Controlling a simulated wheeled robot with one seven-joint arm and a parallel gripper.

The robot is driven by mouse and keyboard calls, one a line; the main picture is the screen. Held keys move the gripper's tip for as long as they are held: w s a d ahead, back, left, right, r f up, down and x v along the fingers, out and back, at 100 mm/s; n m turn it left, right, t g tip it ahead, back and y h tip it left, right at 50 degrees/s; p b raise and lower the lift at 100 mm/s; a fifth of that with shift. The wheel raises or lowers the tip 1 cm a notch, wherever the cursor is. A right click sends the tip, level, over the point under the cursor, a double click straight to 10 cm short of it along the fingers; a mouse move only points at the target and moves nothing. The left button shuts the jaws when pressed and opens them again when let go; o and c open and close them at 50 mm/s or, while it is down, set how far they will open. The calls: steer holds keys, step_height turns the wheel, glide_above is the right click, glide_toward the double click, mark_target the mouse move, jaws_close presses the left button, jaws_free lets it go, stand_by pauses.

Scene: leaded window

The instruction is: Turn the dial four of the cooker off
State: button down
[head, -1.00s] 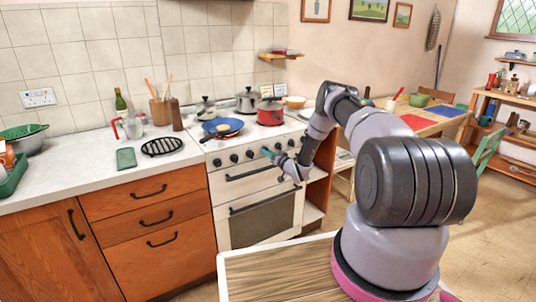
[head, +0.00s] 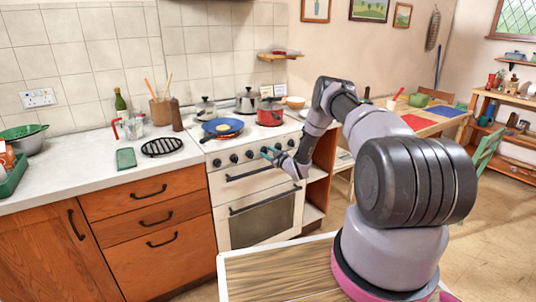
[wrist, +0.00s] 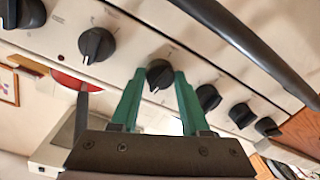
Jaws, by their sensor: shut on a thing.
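The white cooker (head: 228,188) has a row of black dials along its front panel. My gripper (head: 266,152) reaches the panel from the right in the head view. In the wrist view its green fingers (wrist: 160,88) stand on either side of one dial (wrist: 160,75) and are shut on it. This dial is third from the left in the wrist view, which shows the panel upside down, so it is fourth from the left on the cooker. In the head view the fingers largely hide it.
Neighbouring dials (wrist: 97,45) and (wrist: 208,97) sit close on both sides. The dark oven handle (wrist: 250,50) runs near the panel. A blue pan (head: 222,127) and a red pot (head: 270,112) stand on the hob.

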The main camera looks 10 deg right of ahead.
steer(key=shift+n, duration=0.9)
steer(key=shift+c, duration=2)
jaws_free()
steer(key=v, duration=1)
steer(key=shift+s, duration=0.45)
steer(key=shift+r, duration=0.1)
